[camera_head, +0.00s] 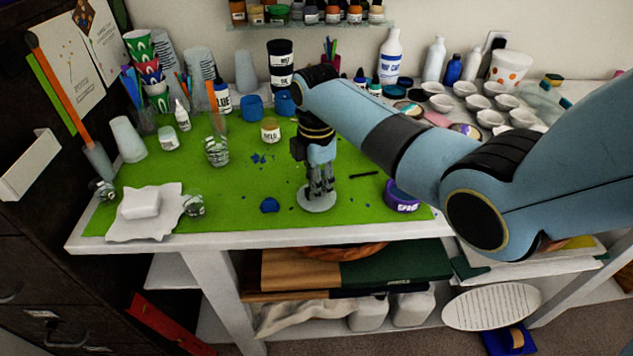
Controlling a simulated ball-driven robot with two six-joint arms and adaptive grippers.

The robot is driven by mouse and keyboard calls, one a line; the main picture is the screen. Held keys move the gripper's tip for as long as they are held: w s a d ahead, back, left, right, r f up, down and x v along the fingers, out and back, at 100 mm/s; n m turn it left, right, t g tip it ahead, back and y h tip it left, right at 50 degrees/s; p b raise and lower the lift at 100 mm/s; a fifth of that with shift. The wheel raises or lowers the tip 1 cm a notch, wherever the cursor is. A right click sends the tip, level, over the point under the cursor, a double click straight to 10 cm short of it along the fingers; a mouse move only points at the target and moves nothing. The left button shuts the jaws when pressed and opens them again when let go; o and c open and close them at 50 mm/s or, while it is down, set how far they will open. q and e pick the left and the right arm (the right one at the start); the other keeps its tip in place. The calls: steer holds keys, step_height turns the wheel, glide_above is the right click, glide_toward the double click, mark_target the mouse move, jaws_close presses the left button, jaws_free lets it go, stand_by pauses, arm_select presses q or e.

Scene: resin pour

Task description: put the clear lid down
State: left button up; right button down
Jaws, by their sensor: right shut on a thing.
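My right gripper (320,190) points straight down over the front middle of the green mat (240,205). It is shut on the clear lid (313,203), a pale round disc under the fingertips. The fingers cover part of the disc. The lid is at or just above the mat; I cannot tell whether it touches. My left gripper is not in view.
A blue lump (270,205) lies left of the lid, with small blue bits around it. A purple tub (402,196) stands to the right, and a dark stick (364,175) lies behind. A white block (140,204) rests on a cloth at the left.

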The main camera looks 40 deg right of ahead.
steer(key=shift+f, duration=0.15)
steer(key=c, duration=1.2)
jaws_free()
steer(key=shift+r, duration=0.25)
step_height(320, 180, up, 12)
steer(key=shift+f, duration=0.1)
